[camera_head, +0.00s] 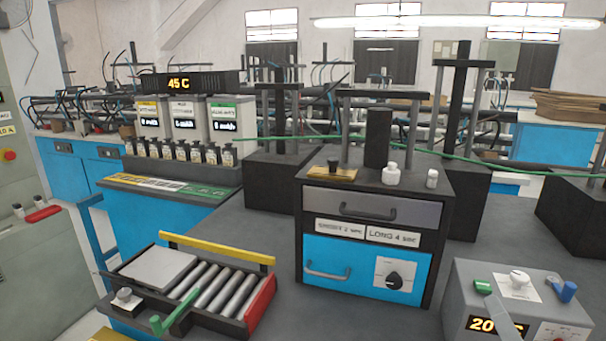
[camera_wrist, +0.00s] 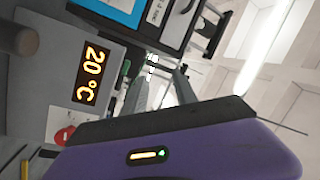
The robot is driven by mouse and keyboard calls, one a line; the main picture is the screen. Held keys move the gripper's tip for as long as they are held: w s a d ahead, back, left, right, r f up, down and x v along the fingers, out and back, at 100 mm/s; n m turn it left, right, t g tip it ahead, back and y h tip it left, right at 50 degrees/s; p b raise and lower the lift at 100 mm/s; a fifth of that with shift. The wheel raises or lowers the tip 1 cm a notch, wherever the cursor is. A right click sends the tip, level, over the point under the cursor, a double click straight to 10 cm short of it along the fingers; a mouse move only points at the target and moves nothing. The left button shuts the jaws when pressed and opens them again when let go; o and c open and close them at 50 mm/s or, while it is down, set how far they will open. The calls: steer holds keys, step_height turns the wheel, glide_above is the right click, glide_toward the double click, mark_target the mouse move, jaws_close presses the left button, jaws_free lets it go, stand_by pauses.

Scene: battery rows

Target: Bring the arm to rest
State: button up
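My gripper (camera_wrist: 158,88) shows in the wrist view, beyond the purple wrist housing (camera_wrist: 200,152) with its small lit indicator. Its two grey fingers stand apart, and I see nothing held between them. The wrist view is turned sideways. The grey unit with the 20 °C display (camera_wrist: 92,75) lies to the left of the fingers, and I cannot tell the distance. In the head view the same unit (camera_head: 462,290) stands at the lower right. A pale grey bar crosses its display there; I cannot tell what it is. No clear arm or gripper shows in the head view.
A drawer cabinet (camera_head: 309,238) with shut drawers stands mid-bench, carrying small jars. A roller tray (camera_head: 262,302) with a yellow rail is at the lower left. Several small bottles line a rack (camera_head: 172,173) under the 45 C display (camera_head: 180,84). Grey bench (camera_head: 265,230) is bare between them.

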steer(key=s+a+f+n+g, duration=0.1)
steer(key=s+a+f+n, duration=0.2)
steer(key=s, duration=0.9)
steer(key=s+a+f+n+g+y, duration=0.1)
steer(key=s+a+f+n, duration=0.3)
steer(key=s, duration=0.8)
steer(key=s+a+f+n+g, duration=0.3)
steer(key=s+a+f+n, duration=0.1)
steer(key=s, duration=0.8)
step_height(320, 180, down, 2)
steer(key=shift+a+f, duration=0.1)
steer(key=shift+a, duration=0.65)
